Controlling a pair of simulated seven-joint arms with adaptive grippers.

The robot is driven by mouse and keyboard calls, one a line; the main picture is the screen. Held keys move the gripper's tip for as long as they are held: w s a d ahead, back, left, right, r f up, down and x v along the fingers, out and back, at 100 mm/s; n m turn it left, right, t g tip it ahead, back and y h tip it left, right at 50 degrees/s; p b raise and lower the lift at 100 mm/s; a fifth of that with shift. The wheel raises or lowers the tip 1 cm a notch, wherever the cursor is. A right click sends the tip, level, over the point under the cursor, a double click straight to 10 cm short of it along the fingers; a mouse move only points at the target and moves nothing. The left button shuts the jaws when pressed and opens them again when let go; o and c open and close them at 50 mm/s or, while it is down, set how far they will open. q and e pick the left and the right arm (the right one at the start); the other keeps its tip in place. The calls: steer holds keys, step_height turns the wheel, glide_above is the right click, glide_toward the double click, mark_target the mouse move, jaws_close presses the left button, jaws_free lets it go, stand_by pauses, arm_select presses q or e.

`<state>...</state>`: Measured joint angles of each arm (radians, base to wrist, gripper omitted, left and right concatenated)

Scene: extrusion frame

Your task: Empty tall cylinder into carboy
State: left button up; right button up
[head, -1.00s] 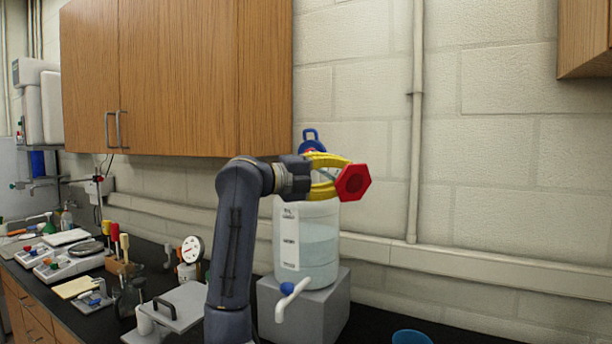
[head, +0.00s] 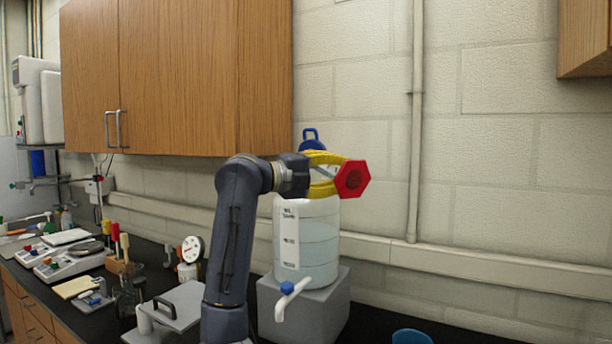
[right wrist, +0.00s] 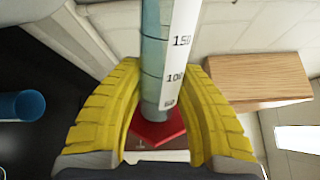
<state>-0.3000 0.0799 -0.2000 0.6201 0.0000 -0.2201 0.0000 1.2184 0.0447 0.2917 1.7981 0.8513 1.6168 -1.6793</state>
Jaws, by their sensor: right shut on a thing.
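The tall cylinder shows mainly as its red hexagonal base (head: 352,179) in the head view, facing me, with its body tipped away towards the carboy. In the right wrist view its clear, graduated body (right wrist: 155,60) runs up from the red base. My right gripper (head: 338,175) is shut around the cylinder just above its base. The carboy (head: 306,245), a translucent vessel partly full of pale liquid, stands below and behind the gripper. The gripper hides the carboy's neck, and I cannot see the cylinder's mouth. My left gripper is not in view.
The carboy sits on a grey block (head: 325,310), its white spigot (head: 290,300) facing front. A blue container (head: 411,337) stands at the front right. Balances (head: 75,262) and small tools crowd the bench at left. A wooden cabinet (head: 180,75) hangs above.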

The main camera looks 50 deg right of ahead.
steer(key=shift+w+r+n, duration=0.2)
steer(key=shift+r+n, duration=0.9)
steer(key=shift+r, duration=0.45)
stand_by(2.1)
steer(key=shift+d+f, duration=0.1)
